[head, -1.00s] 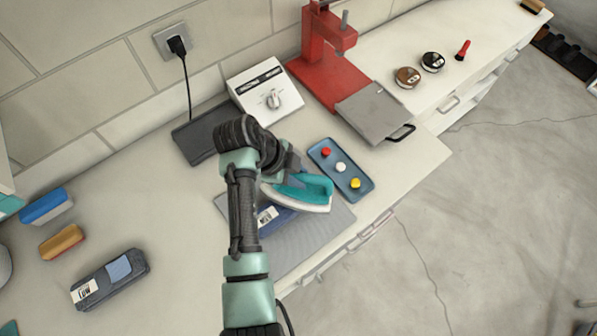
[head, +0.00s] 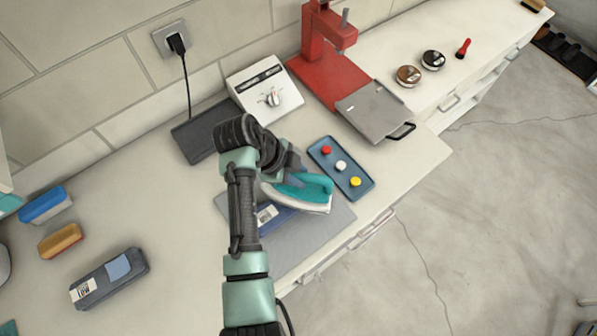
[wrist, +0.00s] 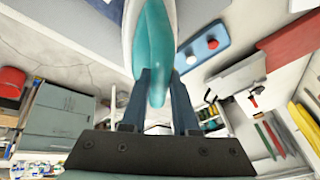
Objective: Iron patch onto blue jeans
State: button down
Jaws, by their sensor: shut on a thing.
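My gripper (wrist: 160,88) is shut on a teal iron (head: 309,187). In the wrist view the two dark fingers clasp the teal handle of the iron (wrist: 154,40). In the head view my arm hides the fingers. The iron is over a folded blue garment (head: 284,221) with a white label, on a grey mat (head: 325,230). I cannot tell whether the iron touches the cloth, and any patch beneath it is hidden. A dark folded garment (head: 132,282) lies at the left, bearing a light blue square patch (head: 119,267) and a label reading LOW.
A blue tray (head: 359,168) with red, white and yellow buttons sits right of the iron. A white control box (head: 266,92) and dark plate (head: 199,135) stand behind. A red press (head: 325,55) is at the back. Blue and orange blocks (head: 60,241) lie left.

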jog(key=shift+f, duration=0.25)
dwell(4.1)
dwell(0.8)
notch_tip(320, 180, up, 9)
jog(key=p, duration=0.7)
jog(key=shift+w+r, duration=0.1)
dwell(0.6)
